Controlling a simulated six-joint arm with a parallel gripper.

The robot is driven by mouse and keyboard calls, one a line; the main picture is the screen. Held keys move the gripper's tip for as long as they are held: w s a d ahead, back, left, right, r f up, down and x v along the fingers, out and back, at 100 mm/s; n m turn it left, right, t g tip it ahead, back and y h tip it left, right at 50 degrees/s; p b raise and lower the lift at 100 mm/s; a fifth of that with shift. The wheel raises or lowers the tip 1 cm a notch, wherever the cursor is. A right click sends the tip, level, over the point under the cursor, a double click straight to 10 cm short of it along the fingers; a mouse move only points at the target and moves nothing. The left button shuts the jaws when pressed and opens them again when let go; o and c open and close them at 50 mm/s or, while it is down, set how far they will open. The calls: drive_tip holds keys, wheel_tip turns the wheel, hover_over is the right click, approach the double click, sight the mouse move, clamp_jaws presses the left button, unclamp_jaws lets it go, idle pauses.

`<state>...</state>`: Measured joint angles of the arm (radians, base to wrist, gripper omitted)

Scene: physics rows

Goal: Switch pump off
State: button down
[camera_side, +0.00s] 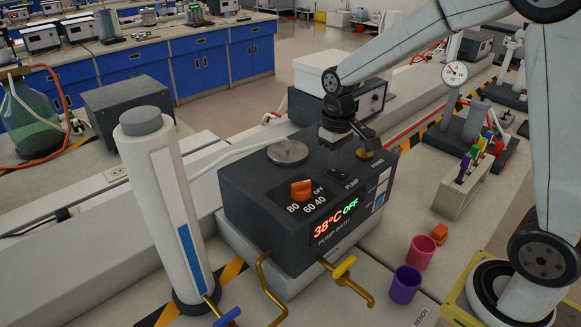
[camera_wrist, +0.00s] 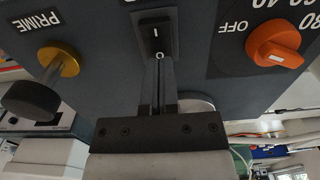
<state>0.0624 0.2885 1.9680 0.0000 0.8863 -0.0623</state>
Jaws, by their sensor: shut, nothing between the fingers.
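The pump bath (camera_side: 270,200) is a dark grey box on a pale base. Its display (camera_side: 336,218) reads 38°C in red and OFF in green. The black pump rocker switch (camera_side: 338,174) sits on its top beside the PUMP label. In the wrist view the rocker (camera_wrist: 155,33) shows an I mark and, nearest my fingers, an O mark. My gripper (camera_wrist: 158,60) is shut and empty, with its tips at the O end. I cannot tell whether they touch it. In the side view my gripper (camera_side: 337,146) is above the top of the box.
An orange dial (camera_side: 301,190) and a brass PRIME knob (camera_wrist: 62,60) with a black-ended lever flank the switch. A round metal lid (camera_side: 288,151) is behind. A white cylinder (camera_side: 165,200) stands left; pink (camera_side: 420,252) and purple (camera_side: 405,284) cups stand right.

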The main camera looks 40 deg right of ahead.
drive_tip(key=shift+r, duration=3.25)
drive_tip(key=s+a+f, duration=0.1)
drive_tip(key=s+f, duration=0.1)
drive_tip(key=s, duration=0.1)
drive_tip(key=s+f, duration=0.3)
drive_tip(key=s+a+f, duration=0.1)
drive_tip(key=s+f, duration=0.1)
drive_tip(key=s, duration=0.1)
drive_tip(key=shift+a+f, duration=0.35)
drive_tip(key=shift+f, duration=0.05)
drive_tip(key=shift+s+d+f+t, duration=0.1)
drive_tip(key=shift+s+f+t, duration=0.6)
drive_tip(key=shift+f, duration=0.25)
drive_tip(key=shift+s+f+t, duration=0.6)
drive_tip(key=shift+s+f, duration=0.15)
drive_tip(key=shift+f, duration=0.15)
